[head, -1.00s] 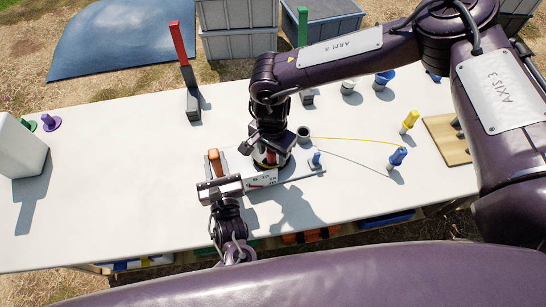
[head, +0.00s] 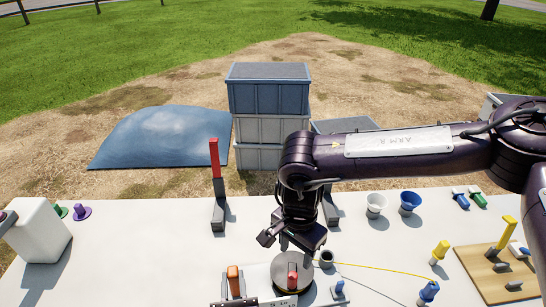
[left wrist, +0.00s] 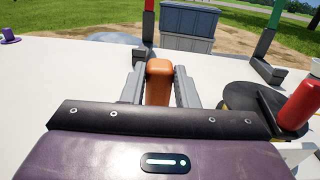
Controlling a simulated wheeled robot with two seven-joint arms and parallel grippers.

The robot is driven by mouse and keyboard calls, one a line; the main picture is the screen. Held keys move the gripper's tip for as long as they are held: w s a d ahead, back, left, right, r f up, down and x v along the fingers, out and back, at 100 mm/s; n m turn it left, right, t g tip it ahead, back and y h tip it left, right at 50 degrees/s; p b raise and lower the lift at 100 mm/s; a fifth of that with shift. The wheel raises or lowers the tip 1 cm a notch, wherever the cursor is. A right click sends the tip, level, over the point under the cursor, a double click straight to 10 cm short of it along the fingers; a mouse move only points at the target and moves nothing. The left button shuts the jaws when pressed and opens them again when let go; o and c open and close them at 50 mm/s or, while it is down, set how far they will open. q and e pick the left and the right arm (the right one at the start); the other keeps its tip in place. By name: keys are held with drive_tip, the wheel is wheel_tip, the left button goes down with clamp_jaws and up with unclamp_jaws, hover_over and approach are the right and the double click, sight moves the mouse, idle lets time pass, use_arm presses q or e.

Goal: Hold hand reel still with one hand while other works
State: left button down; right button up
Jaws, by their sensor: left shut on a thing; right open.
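The hand reel (head: 292,284) is a dark round drum with a red knob (head: 292,275), on a light base at the table's front. Its drum and red knob also show at the right of the left wrist view (left wrist: 297,104). An upright orange handle (head: 234,281) stands left of the drum. My left gripper (left wrist: 160,88) is shut on this orange handle, a grey finger on each side; its body is mostly cut off below the head view. My right gripper (head: 292,238) is open and appears empty, just above and behind the drum, apart from the red knob.
A red-topped post (head: 216,175) stands behind left. White (head: 375,204) and blue (head: 410,202) cups stand behind right. A white jug (head: 38,232) is far left.

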use_arm(q)
drive_tip(key=c, duration=1.1)
unclamp_jaws()
drive_tip(key=shift+o, duration=0.2)
